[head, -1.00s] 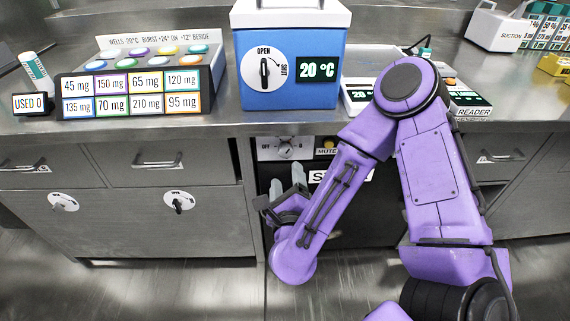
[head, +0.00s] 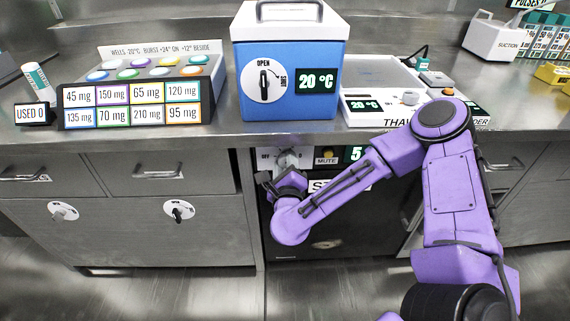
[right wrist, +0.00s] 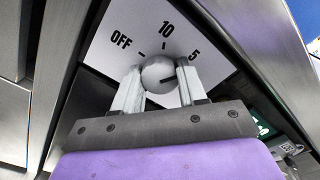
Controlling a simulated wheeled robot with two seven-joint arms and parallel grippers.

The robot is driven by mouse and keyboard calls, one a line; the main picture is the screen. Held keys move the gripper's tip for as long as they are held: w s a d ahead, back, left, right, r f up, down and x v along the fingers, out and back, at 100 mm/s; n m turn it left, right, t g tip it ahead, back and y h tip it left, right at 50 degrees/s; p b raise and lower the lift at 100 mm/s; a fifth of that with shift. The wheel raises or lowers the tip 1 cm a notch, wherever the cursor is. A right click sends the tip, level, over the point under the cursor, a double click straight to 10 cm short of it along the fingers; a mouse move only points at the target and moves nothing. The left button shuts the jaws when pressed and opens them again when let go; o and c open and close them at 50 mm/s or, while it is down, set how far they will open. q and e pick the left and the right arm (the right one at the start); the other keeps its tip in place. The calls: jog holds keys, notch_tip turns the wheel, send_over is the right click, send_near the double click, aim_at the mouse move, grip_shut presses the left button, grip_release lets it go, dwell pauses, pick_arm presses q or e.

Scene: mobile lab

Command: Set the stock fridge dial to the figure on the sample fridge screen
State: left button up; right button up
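The fridge dial (right wrist: 158,73) is a pale round knob on a white plate marked OFF, 10 and 5, in the right wrist view. Its dark mark points right. In the head view the dial plate (head: 265,156) is mostly behind my right gripper (head: 278,178). In the right wrist view the two fingers of my right gripper (right wrist: 159,85) flank the knob, with no clear gap on either side. Beside it is a green-on-black screen (head: 355,153) starting with 5, cut off by my arm. The fridge label (head: 338,186) starts with S; the rest is hidden. My left gripper is out of view.
Drawers (head: 155,172) lie left of the fridge. The counter edge overhangs the dial.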

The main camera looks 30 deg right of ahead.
jog(key=shift+n, duration=0.3)
jog(key=shift+r+n+p, duration=0.1)
jog(key=shift+n+p, duration=0.55)
jog(key=shift+n, duration=0.25)
jog(key=n+p, duration=0.1)
jog(key=n, duration=0.2)
jog(key=shift+n, duration=0.3)
jog(key=n+p, duration=0.2)
jog(key=n, duration=0.1)
jog(key=shift+n+p, duration=0.35)
jog(key=shift+n, duration=0.95)
jog(key=shift+f, duration=0.2)
jog(key=o, duration=1.1)
jog(key=shift+c, duration=0.2)
